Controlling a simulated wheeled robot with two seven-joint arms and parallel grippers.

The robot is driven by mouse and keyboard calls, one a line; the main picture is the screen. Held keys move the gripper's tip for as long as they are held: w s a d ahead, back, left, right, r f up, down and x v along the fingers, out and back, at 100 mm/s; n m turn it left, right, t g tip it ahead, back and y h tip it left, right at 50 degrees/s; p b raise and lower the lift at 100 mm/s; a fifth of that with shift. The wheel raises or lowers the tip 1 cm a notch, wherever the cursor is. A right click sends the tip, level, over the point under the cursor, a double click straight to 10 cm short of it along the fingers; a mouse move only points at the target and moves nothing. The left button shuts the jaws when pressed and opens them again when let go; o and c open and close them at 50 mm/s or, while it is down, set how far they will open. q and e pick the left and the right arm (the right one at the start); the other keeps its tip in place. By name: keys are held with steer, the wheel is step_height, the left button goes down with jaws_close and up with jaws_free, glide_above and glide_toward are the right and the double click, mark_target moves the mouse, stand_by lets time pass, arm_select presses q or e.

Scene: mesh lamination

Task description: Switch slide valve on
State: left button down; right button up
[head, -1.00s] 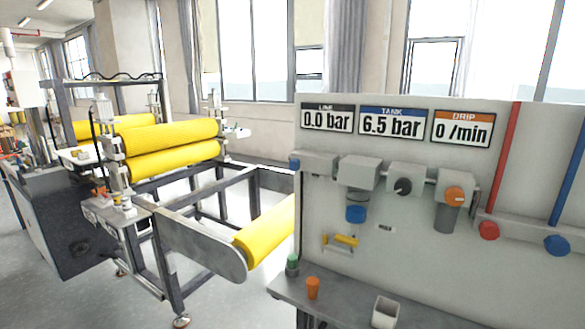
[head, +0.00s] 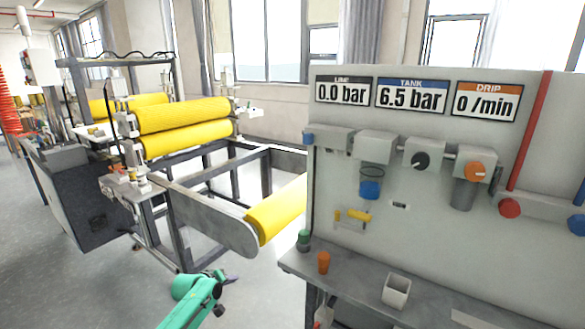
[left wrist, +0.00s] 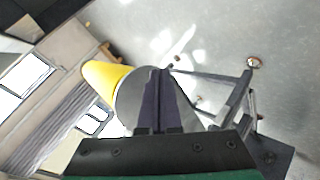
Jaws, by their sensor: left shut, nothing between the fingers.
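The grey panel (head: 420,225) carries a row of air fittings. At the row's left end is a grey block with a blue end piece (head: 308,138), which looks like the slide valve; its exact position is too small to read. The LINE display (head: 343,90) reads 0.0 bar and the TANK display (head: 411,96) reads 6.5 bar. My left gripper (head: 232,280) is low in front of the machine, left of the bench and well apart from the panel. In the left wrist view its dark fingers (left wrist: 157,75) are shut and empty. My right gripper is not in view.
The bench (head: 430,315) below the panel holds an orange cup (head: 324,262), a green-topped item (head: 304,240) and a white container (head: 396,290). The roller machine (head: 190,205) with yellow rollers stands left of the panel. Open floor lies at lower left.

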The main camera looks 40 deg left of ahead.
mark_target(308, 139)
arm_select(q)
steer(key=w+a+r+n+t, duration=0.1)
steer(key=w+r+n+t, duration=0.35)
steer(key=r, duration=1.05)
steer(key=d+r+m+t+h, duration=0.1)
steer(key=d+r+h, duration=0.2)
steer(key=r, duration=1.3)
steer(key=d+r+m+t+h+b, duration=0.1)
steer(key=d+r, duration=0.5)
steer(key=r, duration=1)
steer(key=shift+w+d+m+t+h, duration=0.25)
steer(key=shift+m+t+h, duration=0.25)
steer(key=shift+h, duration=0.6)
steer(key=shift+w, duration=0.1)
steer(key=w+d+p, duration=0.6)
steer(key=w+p, duration=0.3)
steer(key=shift+w+d, duration=0.15)
steer(key=shift+w, duration=0.15)
